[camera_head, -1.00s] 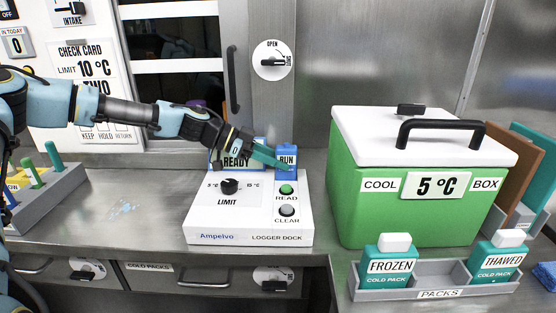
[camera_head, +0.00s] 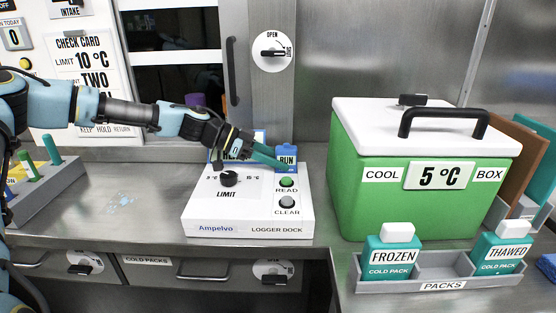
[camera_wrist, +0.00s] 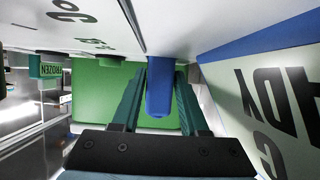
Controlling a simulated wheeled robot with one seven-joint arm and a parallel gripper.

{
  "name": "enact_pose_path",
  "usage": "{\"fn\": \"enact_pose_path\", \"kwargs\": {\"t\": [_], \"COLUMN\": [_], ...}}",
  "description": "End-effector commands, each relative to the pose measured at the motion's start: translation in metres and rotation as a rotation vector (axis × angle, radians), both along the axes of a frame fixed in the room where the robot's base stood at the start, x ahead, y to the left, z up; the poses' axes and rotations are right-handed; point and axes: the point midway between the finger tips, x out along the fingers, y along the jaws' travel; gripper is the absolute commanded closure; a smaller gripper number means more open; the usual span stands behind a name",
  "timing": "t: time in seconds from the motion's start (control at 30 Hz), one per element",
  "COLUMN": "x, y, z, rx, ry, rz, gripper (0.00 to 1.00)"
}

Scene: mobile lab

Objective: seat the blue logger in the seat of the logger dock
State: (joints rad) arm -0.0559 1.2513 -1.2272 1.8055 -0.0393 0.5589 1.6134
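The blue logger (camera_head: 286,153), with a RUN label, is upright at the back right of the white logger dock (camera_head: 215,228), above the green READ button. My gripper (camera_head: 272,158) reaches it from the left with teal fingers. In the wrist view the logger (camera_wrist: 160,92) is between the two fingers (camera_wrist: 160,75), which look closed on its sides. The logger's lower end is at the dock's seat area; the seat is hidden, and I cannot tell how deep the logger is. My gripper partly covers the READY sign.
The green cool box (camera_head: 400,205) stands right of the dock. In front of it is the packs tray (camera_head: 443,285) with frozen (camera_head: 392,262) and thawed (camera_head: 500,258) cold packs. A grey rack (camera_head: 55,190) is at far left.

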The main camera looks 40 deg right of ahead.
Motion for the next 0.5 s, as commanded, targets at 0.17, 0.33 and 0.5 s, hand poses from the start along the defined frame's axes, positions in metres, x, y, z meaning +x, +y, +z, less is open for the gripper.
{"fn": "enact_pose_path", "kwargs": {"t": [0.17,0.33,0.5], "x": [0.0000,0.0000,0.0010], "y": [0.0000,0.0001,0.0011], "z": [0.0001,0.0001,0.0004], "rx": [0.000,0.001,0.001], "ry": [0.000,-0.001,-0.001], "rz": [0.000,0.000,0.000], "gripper": [0.35,0.28,0.28]}}
